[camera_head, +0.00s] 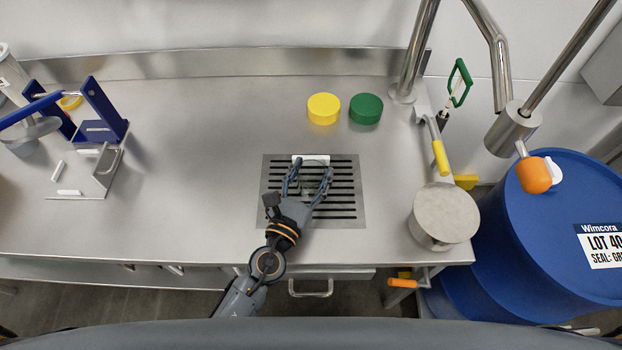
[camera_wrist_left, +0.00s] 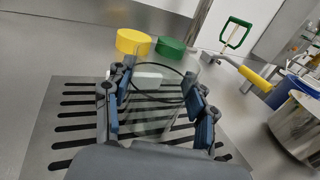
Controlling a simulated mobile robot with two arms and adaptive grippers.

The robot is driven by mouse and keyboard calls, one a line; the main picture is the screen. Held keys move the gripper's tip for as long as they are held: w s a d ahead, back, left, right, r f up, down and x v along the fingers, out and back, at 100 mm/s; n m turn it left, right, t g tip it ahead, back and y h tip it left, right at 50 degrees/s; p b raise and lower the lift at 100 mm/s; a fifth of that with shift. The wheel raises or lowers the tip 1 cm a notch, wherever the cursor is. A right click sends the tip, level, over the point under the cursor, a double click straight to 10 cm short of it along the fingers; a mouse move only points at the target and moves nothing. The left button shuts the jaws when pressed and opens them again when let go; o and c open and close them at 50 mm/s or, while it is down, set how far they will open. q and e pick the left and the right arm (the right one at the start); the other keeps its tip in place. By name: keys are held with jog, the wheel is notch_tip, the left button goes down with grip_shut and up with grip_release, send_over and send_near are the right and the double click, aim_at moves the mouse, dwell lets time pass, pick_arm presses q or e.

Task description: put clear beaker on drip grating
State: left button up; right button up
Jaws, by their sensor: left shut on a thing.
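The clear beaker (camera_wrist_left: 158,112) is between the fingers of my left gripper (camera_wrist_left: 158,105) in the left wrist view, with its dark rim visible. It looks upright and over the drip grating (camera_wrist_left: 62,128); whether its base touches the slots I cannot tell. In the head view my left gripper (camera_head: 308,178) is shut on the beaker above the middle of the slotted grating (camera_head: 272,218). The beaker is faint there and partly hidden by the fingers. My right gripper is not in view.
Yellow (camera_head: 323,109) and green (camera_head: 366,109) lids lie behind the grating. A white block (camera_head: 310,159) is at its back edge. A steel pot (camera_head: 444,217) stands at the right, near a blue drum (camera_head: 560,240). A blue-handled stand (camera_head: 98,135) is at the left. The steel counter (camera_head: 190,190) between is clear.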

pick_arm(q)
jog(key=shift+f, duration=0.5)
jog(key=shift+r, duration=0.1)
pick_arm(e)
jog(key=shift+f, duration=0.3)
pick_arm(q)
jog(key=shift+f, duration=0.2)
jog(key=o, duration=1.2)
jog(key=shift+c, duration=0.2)
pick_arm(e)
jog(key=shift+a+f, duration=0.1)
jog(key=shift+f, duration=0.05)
pick_arm(q)
jog(key=shift+r, duration=0.2)
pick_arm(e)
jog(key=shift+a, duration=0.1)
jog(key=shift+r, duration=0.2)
